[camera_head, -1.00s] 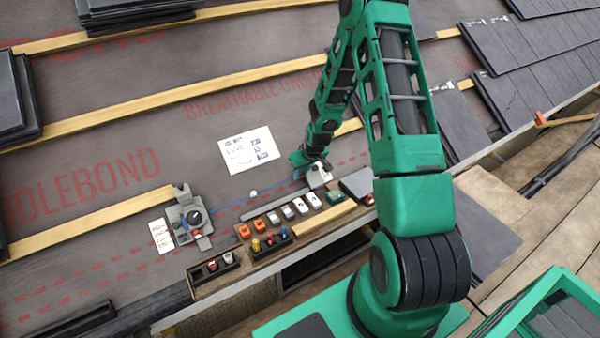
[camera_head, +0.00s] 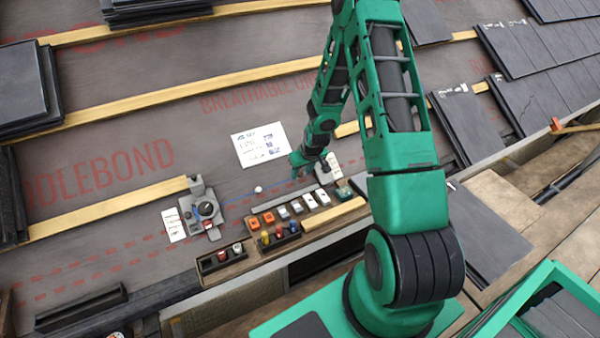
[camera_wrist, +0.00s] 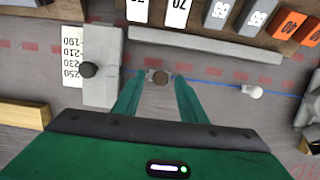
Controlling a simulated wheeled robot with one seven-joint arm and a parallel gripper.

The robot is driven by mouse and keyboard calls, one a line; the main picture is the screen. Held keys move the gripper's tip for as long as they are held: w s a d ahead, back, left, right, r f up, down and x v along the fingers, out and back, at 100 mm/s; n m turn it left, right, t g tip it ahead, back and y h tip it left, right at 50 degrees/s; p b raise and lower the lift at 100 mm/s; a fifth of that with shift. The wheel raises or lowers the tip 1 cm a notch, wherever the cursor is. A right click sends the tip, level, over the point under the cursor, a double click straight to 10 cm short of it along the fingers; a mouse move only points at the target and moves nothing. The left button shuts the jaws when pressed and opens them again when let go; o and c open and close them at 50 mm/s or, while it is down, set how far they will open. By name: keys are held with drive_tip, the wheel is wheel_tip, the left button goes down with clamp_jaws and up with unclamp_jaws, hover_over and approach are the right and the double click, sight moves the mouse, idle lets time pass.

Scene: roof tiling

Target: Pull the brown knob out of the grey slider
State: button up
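In the head view my gripper (camera_head: 298,174) is low over the roof membrane; the brown knob is not clear there.
A long grey bar (camera_wrist: 205,45) lies behind the knob. Beyond it is a wooden tray with orange blocks (camera_head: 263,219) and white and grey numbered blocks (camera_head: 310,200). A blue line runs right to a white bulb-like piece (camera_wrist: 252,91). A white sheet (camera_head: 259,145) lies farther up the roof.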

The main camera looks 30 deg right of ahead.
drive_tip(key=shift+r, duration=0.15)
drive_tip(key=v, duration=1)
drive_tip(key=shift+s+r, duration=0.15)
drive_tip(key=shift+s, duration=0.05)
drive_tip(key=w+v, duration=0.1)
drive_tip(key=v, duration=0.9)
drive_tip(key=shift+w+r, duration=0.25)
drive_tip(key=shift+r, duration=0.3)
drive_tip(key=shift+d, duration=0.15)
drive_tip(key=s+a+r+m+g, duration=0.1)
drive_tip(key=s+r, duration=0.4)
drive_tip(key=s, duration=0.6)
drive_tip(key=s+r+m+g, duration=0.2)
drive_tip(key=s+r, duration=0.2)
drive_tip(key=s, duration=0.7)
drive_tip(key=s+a+r+m+g, duration=0.1)
drive_tip(key=s+r, duration=0.4)
drive_tip(key=s, duration=0.6)
drive_tip(key=shift+a+r+m+g+y, duration=0.3)
drive_tip(key=shift+r+m, duration=0.1)
drive_tip(key=shift+m, duration=0.4)
